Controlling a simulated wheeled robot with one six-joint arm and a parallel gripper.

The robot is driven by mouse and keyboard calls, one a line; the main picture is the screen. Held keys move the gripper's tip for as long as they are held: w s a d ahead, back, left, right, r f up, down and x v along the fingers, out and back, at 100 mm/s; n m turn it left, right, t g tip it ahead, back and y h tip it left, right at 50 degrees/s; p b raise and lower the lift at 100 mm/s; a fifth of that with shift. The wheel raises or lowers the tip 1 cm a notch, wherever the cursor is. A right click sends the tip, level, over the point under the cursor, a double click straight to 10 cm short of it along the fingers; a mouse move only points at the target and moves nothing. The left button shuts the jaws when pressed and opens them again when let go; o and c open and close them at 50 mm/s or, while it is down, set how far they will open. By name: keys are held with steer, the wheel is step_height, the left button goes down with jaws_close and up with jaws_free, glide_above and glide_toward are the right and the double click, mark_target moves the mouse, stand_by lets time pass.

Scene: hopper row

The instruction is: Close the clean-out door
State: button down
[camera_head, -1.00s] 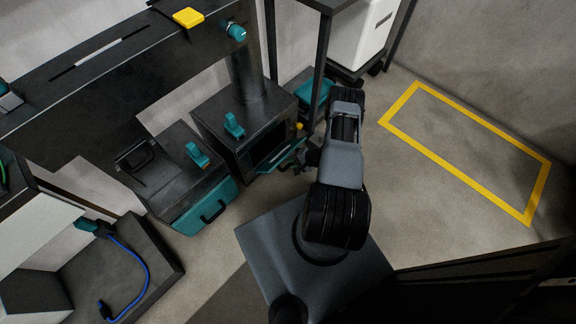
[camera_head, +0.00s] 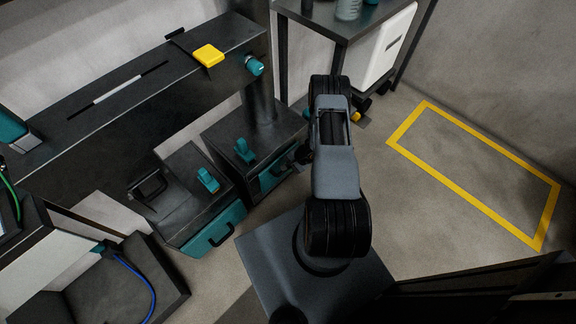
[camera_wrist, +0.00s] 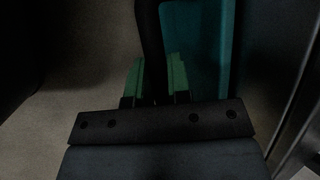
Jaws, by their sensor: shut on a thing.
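The teal clean-out door (camera_head: 271,179) is on the front of the dark hopper box (camera_head: 232,130) in the head view. It stands up across the opening; I cannot tell whether it is fully flush. My gripper (camera_head: 299,156) is at the door's right side, partly hidden by my arm. In the wrist view the door is a teal panel (camera_wrist: 200,45) beside my gripper (camera_wrist: 158,80). Its green fingers are shut on the dark door handle (camera_wrist: 150,40), which runs up between them.
A neighbouring box with a teal front (camera_head: 217,230) and black handle stands to the left. A bench with a white unit (camera_head: 383,50) is behind. The yellow-outlined floor area (camera_head: 480,175) at right is clear.

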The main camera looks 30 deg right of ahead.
steer(key=shift+w+d+r, duration=0.1)
steer(key=shift+w+d, duration=0.05)
steer(key=shift+w, duration=0.05)
steer(key=c, duration=1.4)
jaws_free()
steer(key=shift+c, duration=0.2)
steer(key=o, duration=0.4)
steer(key=shift+a, duration=0.2)
steer(key=shift+c, duration=0.2)
steer(key=p+v, duration=0.3)
steer(key=v, duration=1)
steer(key=shift+d+r, duration=0.3)
steer(key=shift+s, duration=0.1)
